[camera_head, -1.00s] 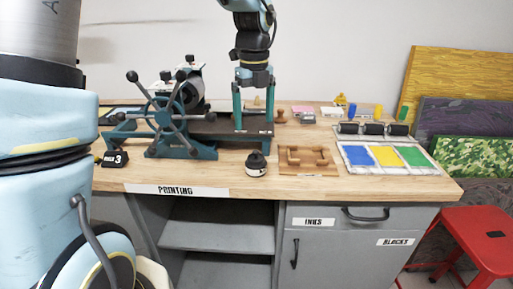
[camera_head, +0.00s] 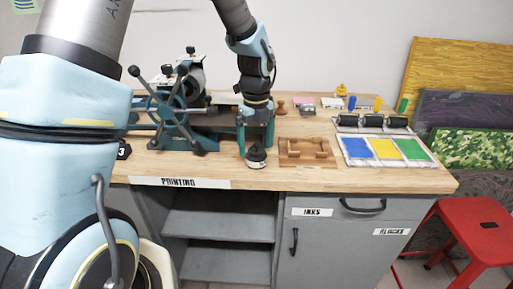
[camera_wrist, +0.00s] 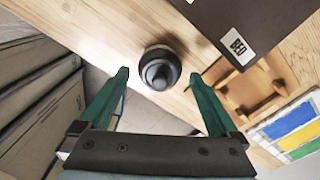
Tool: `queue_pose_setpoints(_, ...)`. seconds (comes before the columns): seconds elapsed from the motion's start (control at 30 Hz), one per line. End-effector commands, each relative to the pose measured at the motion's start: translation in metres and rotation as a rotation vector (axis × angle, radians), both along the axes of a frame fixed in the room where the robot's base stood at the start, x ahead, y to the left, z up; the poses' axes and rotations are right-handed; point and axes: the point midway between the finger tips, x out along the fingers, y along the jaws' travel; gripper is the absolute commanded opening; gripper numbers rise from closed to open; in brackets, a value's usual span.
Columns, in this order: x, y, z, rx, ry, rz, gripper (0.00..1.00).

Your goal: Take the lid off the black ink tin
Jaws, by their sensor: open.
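The black ink tin (camera_head: 257,163) stands upright near the front edge of the wooden bench, with a white label on its side. Its dark lid with a round knob (camera_wrist: 160,74) is on top and faces the wrist camera. My gripper (camera_head: 256,140) is open above and around the tin's top in the head view. In the wrist view my gripper's two green fingers (camera_wrist: 159,75) are spread wide, with the tin between and slightly beyond their tips. I cannot tell the exact height gap, and neither finger visibly touches the lid.
The teal printing press (camera_head: 172,115) stands to the left, and its dark bed (camera_wrist: 245,20) lies just behind the tin. A wooden rack (camera_head: 307,151) sits close to the right. An ink tray (camera_head: 350,154) with blue, yellow and green pads is farther right. A red stool (camera_head: 470,240) stands beside the bench.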

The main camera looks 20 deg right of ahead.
Motion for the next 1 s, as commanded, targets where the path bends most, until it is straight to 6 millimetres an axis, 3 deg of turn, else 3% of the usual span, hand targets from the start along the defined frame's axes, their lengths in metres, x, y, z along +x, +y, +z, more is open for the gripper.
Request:
queue_pose_setpoints(0.13, 0.0, 0.0, -0.0001, 0.0, 0.0, 0.0, 0.96)
queue_pose_setpoints(0.9, 0.0, 0.0, 0.0003, 0.0, 0.0, 0.0, 0.09)
queue_pose_setpoints(1.0, 0.0, 0.0, 0.0004, 0.0, 0.0, 0.0, 0.08)
